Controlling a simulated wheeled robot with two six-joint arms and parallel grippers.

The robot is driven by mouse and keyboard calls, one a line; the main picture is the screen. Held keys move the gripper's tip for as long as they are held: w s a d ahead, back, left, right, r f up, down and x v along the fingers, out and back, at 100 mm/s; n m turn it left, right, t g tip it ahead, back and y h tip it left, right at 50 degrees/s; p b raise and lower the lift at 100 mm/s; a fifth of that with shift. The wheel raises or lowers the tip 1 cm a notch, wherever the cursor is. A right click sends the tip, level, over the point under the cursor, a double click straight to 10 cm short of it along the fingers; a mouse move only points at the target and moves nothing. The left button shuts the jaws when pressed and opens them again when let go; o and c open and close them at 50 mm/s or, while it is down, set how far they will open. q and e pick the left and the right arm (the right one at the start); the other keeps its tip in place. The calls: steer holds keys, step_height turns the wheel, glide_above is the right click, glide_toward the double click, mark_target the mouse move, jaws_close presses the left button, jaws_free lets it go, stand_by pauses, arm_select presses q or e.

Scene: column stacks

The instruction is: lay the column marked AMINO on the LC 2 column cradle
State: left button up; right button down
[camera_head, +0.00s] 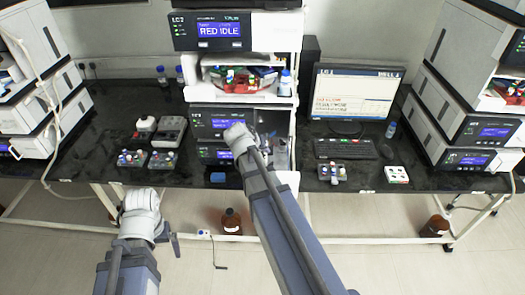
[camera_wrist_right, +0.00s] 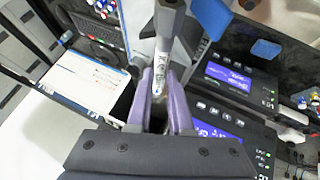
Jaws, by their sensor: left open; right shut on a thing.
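My right gripper (camera_wrist_right: 163,100) has its purple fingers shut on a grey column (camera_wrist_right: 165,45). The column carries dark lettering that is too small to read for certain. In the head view my right gripper (camera_head: 238,132) is in front of the lower modules of the LC 2 stack (camera_head: 204,160); its wrist hides the fingers and the column there. Blue parts stand near the column in the wrist view, a larger one (camera_wrist_right: 212,17) and a smaller one (camera_wrist_right: 265,49); I cannot tell whether they belong to the cradle. My left gripper (camera_head: 141,198) is open before the bench front.
Racks with coloured caps (camera_head: 132,158) and a grey device (camera_head: 170,130) stand on the black bench left of the stack. A monitor (camera_head: 352,95), keyboard (camera_head: 345,149) and small rack (camera_head: 332,172) are to its right. A brown bottle (camera_head: 231,220) stands on the floor.

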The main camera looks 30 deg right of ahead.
arm_select(q)
steer(key=shift+f, duration=0.5)
arm_select(e)
steer(key=shift+s+a+f, duration=0.3)
steer(key=shift+s+f, duration=0.15)
steer(key=shift+f, duration=0.1)
steer(key=c, duration=0.7)
jaws_free()
steer(key=shift+s+a+f, duration=0.1)
steer(key=shift+s, duration=0.2)
steer(key=shift+c, duration=0.2)
steer(key=shift+a+r+p, duration=0.1)
steer(key=shift+r+p, duration=0.35)
steer(key=shift+p, duration=0.15)
arm_select(q)
step_height(320, 180, up, 7)
steer(key=p, duration=0.6)
steer(key=shift+w+d, duration=0.15)
steer(key=shift+d, duration=0.05)
arm_select(e)
steer(key=w+r+v, duration=0.1)
steer(key=v, duration=0.6)
steer(key=shift+d, duration=0.2)
steer(key=shift+r, duration=0.1)
steer(key=shift+w, duration=0.1)
